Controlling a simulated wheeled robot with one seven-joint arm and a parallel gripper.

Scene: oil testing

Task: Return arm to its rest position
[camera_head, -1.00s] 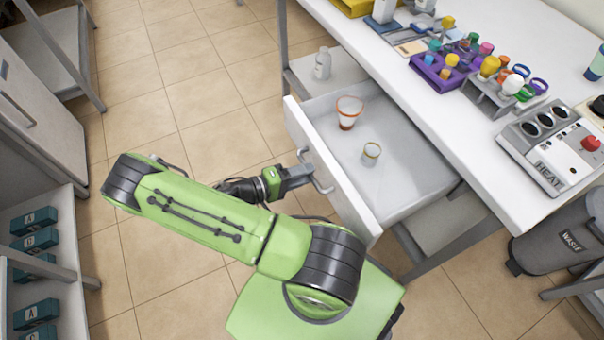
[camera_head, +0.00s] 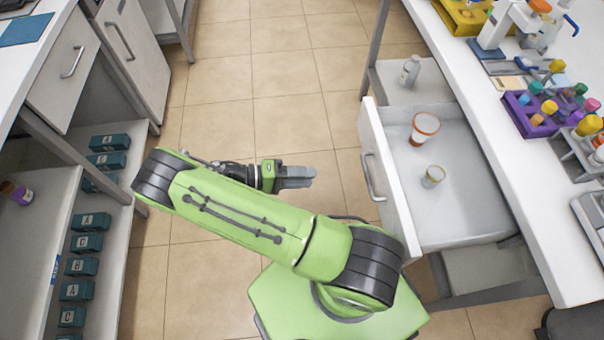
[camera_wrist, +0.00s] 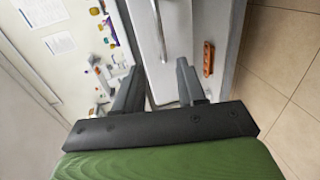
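My gripper (camera_head: 300,177) is in the head view, left of the open drawer (camera_head: 470,215) and clear of its handle (camera_head: 374,178). My green arm is folded over my base. In the wrist view, my gripper's two dark fingers (camera_wrist: 158,85) stand apart with nothing held between them. The drawer handle (camera_wrist: 160,30) shows beyond them, not touched.
The white worktop (camera_head: 560,265) on the right carries a purple rack (camera_head: 525,120) and several vials. A white bottle (camera_head: 410,70) stands on the shelf behind the drawer. Shelves with several teal boxes (camera_head: 88,220) line the left. The tiled floor between is free.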

